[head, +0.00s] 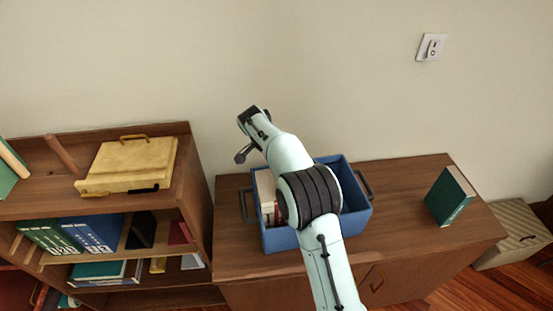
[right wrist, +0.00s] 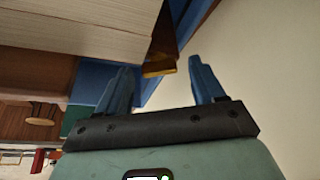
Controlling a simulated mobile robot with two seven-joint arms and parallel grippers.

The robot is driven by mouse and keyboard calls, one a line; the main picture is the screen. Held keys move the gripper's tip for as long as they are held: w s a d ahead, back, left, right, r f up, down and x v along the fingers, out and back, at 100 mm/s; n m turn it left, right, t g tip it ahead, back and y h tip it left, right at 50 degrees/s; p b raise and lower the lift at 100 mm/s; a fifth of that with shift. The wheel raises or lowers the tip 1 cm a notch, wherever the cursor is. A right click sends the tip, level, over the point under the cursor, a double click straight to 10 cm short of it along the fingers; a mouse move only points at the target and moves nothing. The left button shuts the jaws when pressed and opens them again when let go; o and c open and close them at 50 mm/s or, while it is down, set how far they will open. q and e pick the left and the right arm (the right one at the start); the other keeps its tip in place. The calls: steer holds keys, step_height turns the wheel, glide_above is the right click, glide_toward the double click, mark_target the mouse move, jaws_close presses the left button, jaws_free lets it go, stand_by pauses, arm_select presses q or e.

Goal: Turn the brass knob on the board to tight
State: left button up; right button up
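I cannot make out a brass knob on a board in either view. A small brass-coloured edge on a dark brown piece (right wrist: 160,62) shows between my fingers in the right wrist view; I cannot tell what it is. My right gripper (right wrist: 160,72) has its two blue fingers apart with nothing gripped. In the head view my right arm rises from the bottom across a blue box, its hand near the wall and the fingers hard to make out. My left gripper is not in view.
The blue box (head: 283,241) holds books on a brown cabinet (head: 405,185). A green book (head: 449,196) stands at its right. A yellow case (head: 130,163) lies on the left bookshelf (head: 195,200). A switch plate (head: 431,47) is on the wall. A striped box (head: 513,234) stands right.

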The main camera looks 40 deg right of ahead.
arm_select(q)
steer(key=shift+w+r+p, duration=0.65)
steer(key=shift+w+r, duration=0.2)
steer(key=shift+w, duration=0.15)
arm_select(e)
steer(key=v, duration=1.3)
steer(key=shift+r, duration=0.2)
steer(key=shift+s+a, duration=0.1)
